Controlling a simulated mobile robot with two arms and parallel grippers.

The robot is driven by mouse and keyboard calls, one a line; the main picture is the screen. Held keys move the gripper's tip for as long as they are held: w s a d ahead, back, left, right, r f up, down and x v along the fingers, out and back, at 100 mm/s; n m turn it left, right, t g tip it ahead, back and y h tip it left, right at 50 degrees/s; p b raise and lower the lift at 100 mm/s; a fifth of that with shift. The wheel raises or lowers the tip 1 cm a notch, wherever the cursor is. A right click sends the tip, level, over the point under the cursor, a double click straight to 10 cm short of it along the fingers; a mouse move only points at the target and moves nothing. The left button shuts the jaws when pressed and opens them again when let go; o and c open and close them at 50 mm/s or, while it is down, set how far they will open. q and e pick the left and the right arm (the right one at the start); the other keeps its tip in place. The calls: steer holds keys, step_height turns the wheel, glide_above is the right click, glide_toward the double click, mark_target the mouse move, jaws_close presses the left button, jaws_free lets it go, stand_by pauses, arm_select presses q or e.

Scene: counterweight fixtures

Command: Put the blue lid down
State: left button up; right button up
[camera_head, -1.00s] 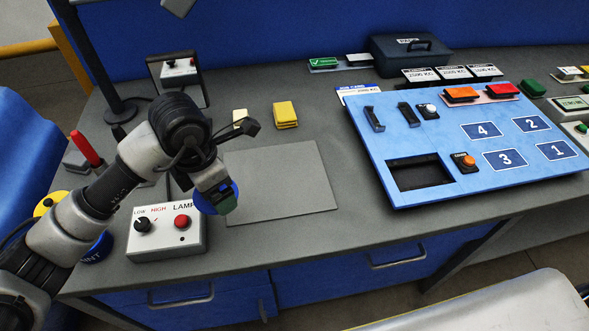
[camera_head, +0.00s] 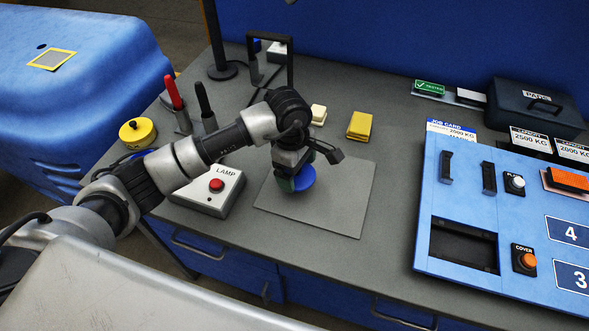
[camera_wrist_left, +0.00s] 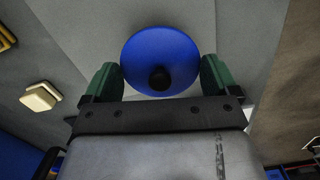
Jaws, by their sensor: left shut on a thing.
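The blue lid (camera_head: 307,177) is round and is held between the green fingers of my left gripper (camera_head: 294,182). In the left wrist view the lid (camera_wrist_left: 160,45) sits between the two fingers, with its black knob (camera_wrist_left: 159,78) facing the camera. The left gripper (camera_wrist_left: 160,80) is shut on it. In the head view the lid is over the left part of a flat grey mat (camera_head: 345,205); I cannot tell whether it touches the mat. My right gripper is not in view.
The lamp box (camera_head: 212,190) stands just left of the mat. Yellow block (camera_head: 360,125) and cream block (camera_head: 318,115) lie behind it. A blue control panel (camera_head: 428,220) is to the right. A yellow round container (camera_head: 138,133) stands at the left. Most of the mat is bare.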

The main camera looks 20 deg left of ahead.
arm_select(q)
steer(key=shift+w+a+f, duration=0.55)
steer(key=shift+w+f, duration=0.1)
steer(key=shift+w, duration=0.25)
steer(key=shift+w+a+f, duration=0.15)
step_height(320, 180, down, 3)
steer(key=shift+f+p, duration=0.1)
steer(key=shift+p, duration=0.8)
steer(key=shift+f, duration=0.4)
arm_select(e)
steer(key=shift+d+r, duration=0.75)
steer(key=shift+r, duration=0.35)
